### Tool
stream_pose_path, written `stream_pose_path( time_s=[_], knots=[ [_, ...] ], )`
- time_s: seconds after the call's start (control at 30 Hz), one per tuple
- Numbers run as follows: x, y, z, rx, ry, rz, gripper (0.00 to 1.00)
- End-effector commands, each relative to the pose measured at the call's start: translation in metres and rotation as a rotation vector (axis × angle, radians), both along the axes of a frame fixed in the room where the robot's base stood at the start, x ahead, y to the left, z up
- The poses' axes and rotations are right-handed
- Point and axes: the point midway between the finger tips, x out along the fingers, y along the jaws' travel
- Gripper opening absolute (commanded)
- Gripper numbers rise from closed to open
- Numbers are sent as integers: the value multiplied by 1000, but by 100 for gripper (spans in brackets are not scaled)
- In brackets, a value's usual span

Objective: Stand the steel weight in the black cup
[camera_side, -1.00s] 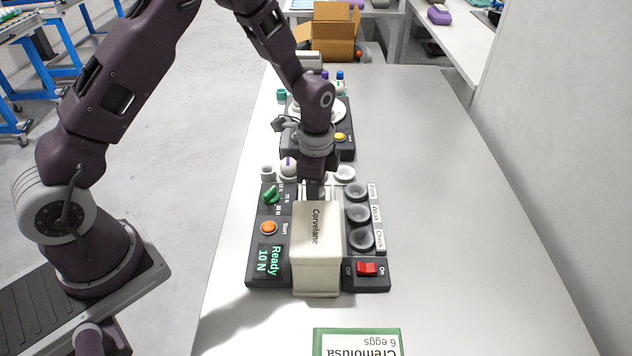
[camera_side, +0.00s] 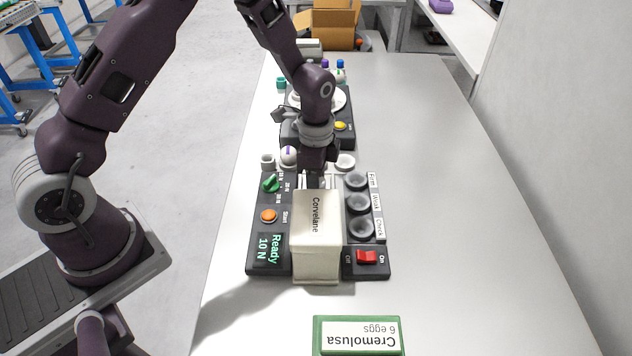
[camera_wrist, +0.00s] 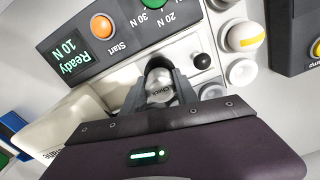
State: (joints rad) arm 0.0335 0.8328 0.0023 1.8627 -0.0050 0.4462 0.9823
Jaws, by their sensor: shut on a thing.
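The steel weight (camera_wrist: 159,86) is a shiny, rounded metal piece with the word "Check" on it. In the wrist view my gripper (camera_wrist: 160,90) is shut on it, one finger on each side. In the side view my gripper (camera_side: 314,181) points down just behind the cream Corvelane tester (camera_side: 316,240), whose body hides the fingertips and the weight. Three dark round cups stand in a row on the tester's right panel; the nearest (camera_side: 361,229) is beside the "Check" label. I cannot tell whether the weight touches anything below.
The tester has an orange Start button (camera_side: 269,216), a green knob (camera_side: 270,184) and a red switch (camera_side: 367,257). A white egg (camera_side: 288,155) and small pale cups (camera_side: 345,162) stand behind it. A green Cremolusa box (camera_side: 317,340) lies in front. The table's right side is clear.

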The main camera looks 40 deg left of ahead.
Motion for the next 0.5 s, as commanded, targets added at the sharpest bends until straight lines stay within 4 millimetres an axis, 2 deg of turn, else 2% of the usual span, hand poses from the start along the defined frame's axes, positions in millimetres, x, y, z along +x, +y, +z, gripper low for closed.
stream_pose_path(
  time_s=[0.5],
  knots=[
    [0,0,-6,0,0,0,0]
  ],
)
